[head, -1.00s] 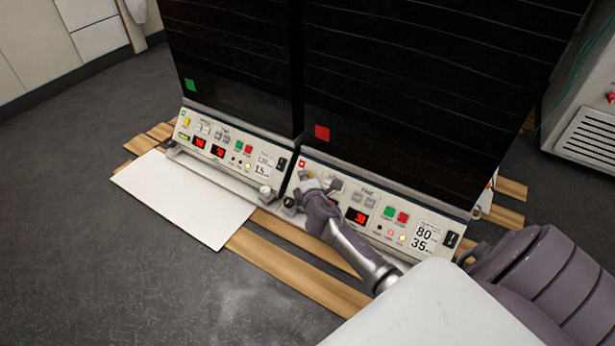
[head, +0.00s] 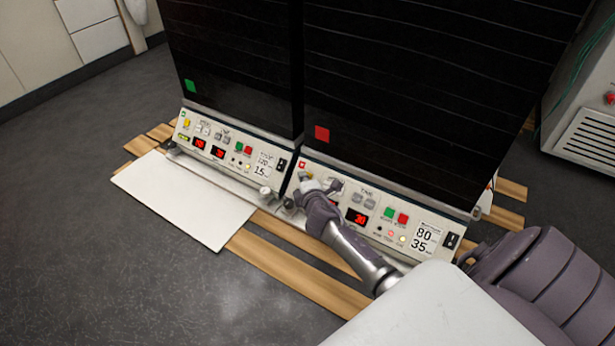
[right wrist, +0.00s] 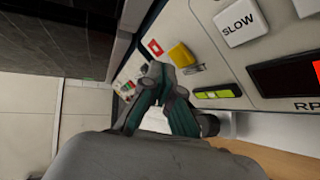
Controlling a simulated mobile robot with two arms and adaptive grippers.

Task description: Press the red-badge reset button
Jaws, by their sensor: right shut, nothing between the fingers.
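The right shaker's control panel (head: 375,207) carries a small red-framed badge (head: 302,165) at its left end. A yellow button (head: 308,174) sits beside the badge. In the right wrist view the red badge (right wrist: 155,47) and the yellow button (right wrist: 182,54) show just beyond my fingers. My right gripper (head: 305,184) is shut and empty, with its fingertips close to the yellow button. It also shows in the right wrist view (right wrist: 154,72). I cannot tell whether the fingertips touch the button or panel. My left gripper is not in view.
The left shaker's panel (head: 225,150) has its own yellow button (head: 186,122). The dark door above the right panel bears a red square (head: 321,133); the left door bears a green square (head: 190,86). A white board (head: 185,200) and wooden slats (head: 295,262) lie in front.

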